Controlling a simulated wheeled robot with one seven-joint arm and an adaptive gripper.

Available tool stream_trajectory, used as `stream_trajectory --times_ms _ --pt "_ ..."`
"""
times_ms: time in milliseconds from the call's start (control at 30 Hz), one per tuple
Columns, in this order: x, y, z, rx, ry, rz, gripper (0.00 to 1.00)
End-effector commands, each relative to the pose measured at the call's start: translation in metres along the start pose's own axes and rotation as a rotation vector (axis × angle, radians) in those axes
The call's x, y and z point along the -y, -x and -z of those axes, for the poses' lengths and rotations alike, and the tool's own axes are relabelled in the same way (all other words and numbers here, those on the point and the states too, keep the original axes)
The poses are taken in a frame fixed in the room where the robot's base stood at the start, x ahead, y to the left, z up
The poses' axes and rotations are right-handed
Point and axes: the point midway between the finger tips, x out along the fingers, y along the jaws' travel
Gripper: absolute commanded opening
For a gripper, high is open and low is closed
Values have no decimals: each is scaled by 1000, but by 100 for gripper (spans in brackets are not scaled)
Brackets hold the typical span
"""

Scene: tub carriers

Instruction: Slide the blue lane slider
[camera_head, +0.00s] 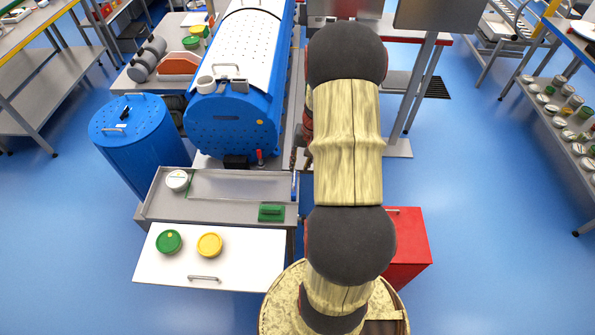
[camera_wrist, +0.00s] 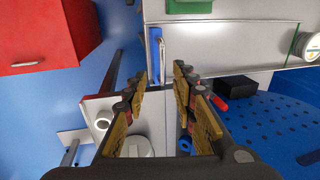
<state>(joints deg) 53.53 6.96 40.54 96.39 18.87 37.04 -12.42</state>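A narrow blue piece with an upright metal bar handle, which looks like the blue lane slider (camera_wrist: 155,36), is at the end of the grey tray in the wrist view. In the head view, a thin blue-and-metal piece (camera_head: 295,184) shows at the tray's right end, close beside my arm. My gripper (camera_wrist: 160,80) is open, its fingers apart with nothing held between them. The bar handle (camera_wrist: 162,62) appears just beyond the fingertips, in line with the gap; contact cannot be told. In the head view, my arm mostly hides the gripper.
The grey tray (camera_head: 235,185) holds a white-lidded tub (camera_head: 177,180) and a green block (camera_head: 271,212). A white panel (camera_head: 208,268) carries green-lidded (camera_head: 169,242) and yellow-lidded (camera_head: 209,245) tubs. A blue drum machine (camera_head: 235,125) stands behind; a red cabinet (camera_head: 412,245) is right.

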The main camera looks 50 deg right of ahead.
Motion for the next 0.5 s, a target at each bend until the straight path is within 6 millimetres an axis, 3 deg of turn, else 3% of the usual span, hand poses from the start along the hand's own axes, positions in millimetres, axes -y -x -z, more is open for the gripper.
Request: stream_trajectory --times_ms 200,500 --pt "-1 40 1 -4 0 0 27" --pt "-1 57 0 0 0 -1 27"
